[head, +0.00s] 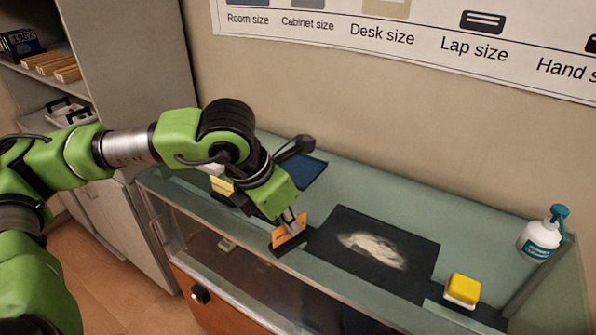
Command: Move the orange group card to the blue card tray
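The orange group card (290,235) stands tilted at the front edge of the glass-topped case, by a small black piece (290,250). My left gripper (293,218) points down at the card, its fingertips overlapping the card's upper edge. The fingers look close together, but whether they are closed on the card is not clear. A dark blue flat tray (312,170), which looks like the blue card tray, lies behind my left arm toward the wall, partly hidden by it. My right gripper is not in view.
A black mat (335,228) with a pale powdery patch (372,249) lies right of the card. A yellow-topped block (463,289) and a white-and-teal bottle (542,234) are farther right. Yellow pieces (222,185) stand left of my gripper. Glass is clear behind the mat.

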